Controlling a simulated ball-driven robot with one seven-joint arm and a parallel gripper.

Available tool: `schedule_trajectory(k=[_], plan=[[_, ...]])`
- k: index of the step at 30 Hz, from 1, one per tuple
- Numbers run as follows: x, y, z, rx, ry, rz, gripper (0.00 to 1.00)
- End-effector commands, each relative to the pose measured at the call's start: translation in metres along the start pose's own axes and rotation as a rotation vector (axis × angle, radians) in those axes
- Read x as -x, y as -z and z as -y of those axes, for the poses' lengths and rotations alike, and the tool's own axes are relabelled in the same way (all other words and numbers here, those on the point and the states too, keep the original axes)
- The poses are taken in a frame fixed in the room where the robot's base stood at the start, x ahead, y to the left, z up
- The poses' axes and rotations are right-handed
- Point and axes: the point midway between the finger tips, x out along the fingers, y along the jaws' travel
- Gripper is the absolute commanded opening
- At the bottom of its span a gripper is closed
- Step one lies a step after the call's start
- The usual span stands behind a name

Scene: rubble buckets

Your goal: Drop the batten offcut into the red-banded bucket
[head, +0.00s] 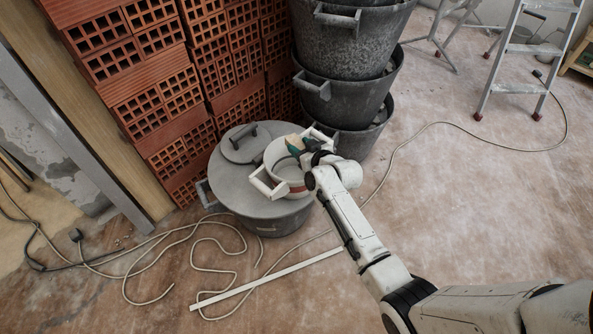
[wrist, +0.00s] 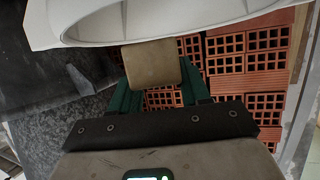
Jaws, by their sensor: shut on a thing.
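The red-banded bucket (head: 290,180) is small and white with pale handles and a band of red low on its wall. It stands on the grey top of a large dark tub. In the wrist view its white rim (wrist: 190,30) fills the top edge. My gripper (head: 297,146) is over the bucket's far right side in the head view. Its teal fingers (wrist: 155,92) are shut on the batten offcut (wrist: 152,66), a tan wooden block. The offcut appears close to the bucket rim in the wrist view; I cannot tell its exact height. My wrist hides part of the bucket.
A round grey lid with a handle (head: 246,143) lies beside the bucket on the dark tub (head: 262,222). Stacked hollow bricks (head: 160,85) and tall black tubs (head: 345,95) stand behind. A stepladder (head: 520,60), cables and a pale strip (head: 265,280) are on the floor.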

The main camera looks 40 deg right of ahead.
Motion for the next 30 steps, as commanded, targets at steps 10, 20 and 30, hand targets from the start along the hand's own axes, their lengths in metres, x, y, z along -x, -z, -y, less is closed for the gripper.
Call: schedule_trajectory(k=[10, 20, 30], plan=[[-0.0079, -0.0181, -0.0001, 0.001, 0.000, -0.002, 0.15], [-0.0077, -0.0179, 0.0001, 0.001, 0.000, -0.001, 0.63], [-0.0075, -0.0185, 0.0002, 0.001, 0.000, 0.000, 0.76]])
